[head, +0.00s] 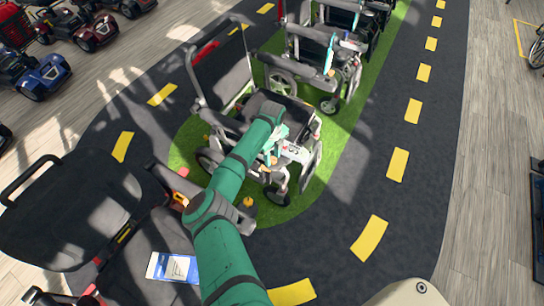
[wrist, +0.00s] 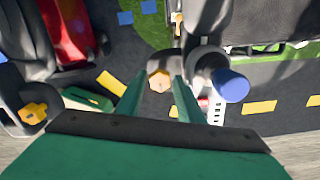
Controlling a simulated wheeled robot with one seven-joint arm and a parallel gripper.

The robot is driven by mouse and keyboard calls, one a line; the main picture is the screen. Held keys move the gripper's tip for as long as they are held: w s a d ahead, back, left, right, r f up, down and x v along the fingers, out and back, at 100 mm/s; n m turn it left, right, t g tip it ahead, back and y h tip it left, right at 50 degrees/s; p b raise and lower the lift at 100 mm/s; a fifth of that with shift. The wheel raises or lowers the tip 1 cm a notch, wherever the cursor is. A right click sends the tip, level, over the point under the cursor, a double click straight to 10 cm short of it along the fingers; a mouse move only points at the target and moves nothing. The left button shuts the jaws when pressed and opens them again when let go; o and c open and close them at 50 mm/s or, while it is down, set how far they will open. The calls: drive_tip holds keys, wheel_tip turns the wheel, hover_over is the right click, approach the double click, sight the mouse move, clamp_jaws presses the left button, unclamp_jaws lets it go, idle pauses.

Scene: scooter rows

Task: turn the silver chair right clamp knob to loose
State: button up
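The silver chair (head: 200,82) with dark seat and back stands on the green strip in the middle of the head view. My green arm reaches over its near side, and my gripper (head: 270,148) is at its armrest and side frame. In the wrist view my gripper (wrist: 158,82) has its two fingers apart. A tan-orange lobed knob (wrist: 159,81) shows between the fingertips, beside a grey frame part with a blue round end (wrist: 230,86). I cannot tell whether the fingers touch the knob. Its loose or tight setting does not show.
A yellow lobed knob (wrist: 33,113) is at the left in the wrist view. A dark seat (head: 75,205) with a phone-like card (head: 172,267) is near left. More wheelchairs (head: 325,55) stand behind; scooters (head: 45,75) are far left. The right-hand lane (head: 420,130) is clear.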

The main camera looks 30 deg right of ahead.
drive_tip(key=c, duration=0.8)
drive_tip(key=shift+w+n, duration=0.1)
drive_tip(key=shift+n, duration=0.3)
drive_tip(key=n, duration=0.3)
drive_tip(key=shift+n, duration=0.4)
drive_tip(key=n, duration=1.1)
drive_tip(key=shift+s+a, duration=0.1)
drive_tip(key=shift+s, duration=0.1)
drive_tip(key=n, duration=0.6)
drive_tip(key=shift+n, duration=0.3)
